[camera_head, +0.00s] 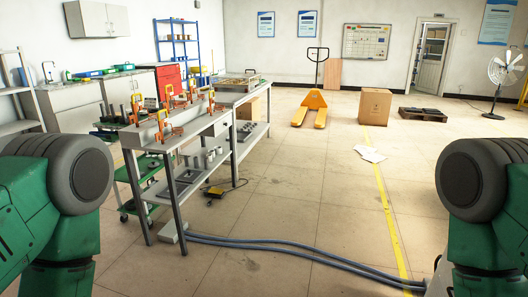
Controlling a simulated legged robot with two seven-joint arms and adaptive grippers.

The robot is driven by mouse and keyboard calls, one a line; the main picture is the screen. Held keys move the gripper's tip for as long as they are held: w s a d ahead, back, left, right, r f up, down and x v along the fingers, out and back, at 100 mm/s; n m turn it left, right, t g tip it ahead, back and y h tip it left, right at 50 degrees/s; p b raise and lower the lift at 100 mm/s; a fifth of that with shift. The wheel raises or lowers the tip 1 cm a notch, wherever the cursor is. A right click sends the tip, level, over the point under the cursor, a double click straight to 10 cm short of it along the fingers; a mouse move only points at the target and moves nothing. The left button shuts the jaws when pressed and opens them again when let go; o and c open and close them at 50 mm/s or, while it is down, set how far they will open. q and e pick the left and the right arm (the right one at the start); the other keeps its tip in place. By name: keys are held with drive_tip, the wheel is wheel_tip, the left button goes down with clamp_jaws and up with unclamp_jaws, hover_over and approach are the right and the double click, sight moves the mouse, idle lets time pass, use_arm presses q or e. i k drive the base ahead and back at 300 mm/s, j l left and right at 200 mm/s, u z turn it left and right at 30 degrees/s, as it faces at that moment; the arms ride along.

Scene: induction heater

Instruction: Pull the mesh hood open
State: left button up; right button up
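I cannot pick out a mesh hood in this view. Neither gripper shows; only green and grey upper parts of my two arms stand at the left and right edges. A long metal workbench (143,135) stands left of centre with several orange clamp-like fixtures (167,139) on its top. Grey-blue hoses (270,246) run from the bench's foot along the floor to the lower right, where my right arm hides part of the view.
Grey metal parts (207,160) lie on the bench's lower shelf. A yellow pedal-like box (213,191) is on the floor beside it. An orange pallet jack (312,105), a cardboard box (375,106) and a fan (504,75) stand farther back. The middle floor is mostly clear.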

sight(236, 79)
drive_tip(key=i, duration=4)
drive_tip(key=i+u, duration=0.2)
drive_tip(key=i, duration=0.3)
drive_tip(key=i+l+u, duration=0.15)
drive_tip(key=i, duration=0.3)
drive_tip(key=i+l+u, duration=0.2)
drive_tip(key=i, duration=0.25)
drive_tip(key=i+l+z, duration=0.15)
drive_tip(key=i+l, duration=0.2)
drive_tip(key=i, duration=0.15)
drive_tip(key=i+l+z, duration=0.2)
drive_tip(key=i, duration=0.3)
drive_tip(key=i+l+z, duration=0.15)
drive_tip(key=i+l, duration=0.15)
drive_tip(key=i, duration=0.2)
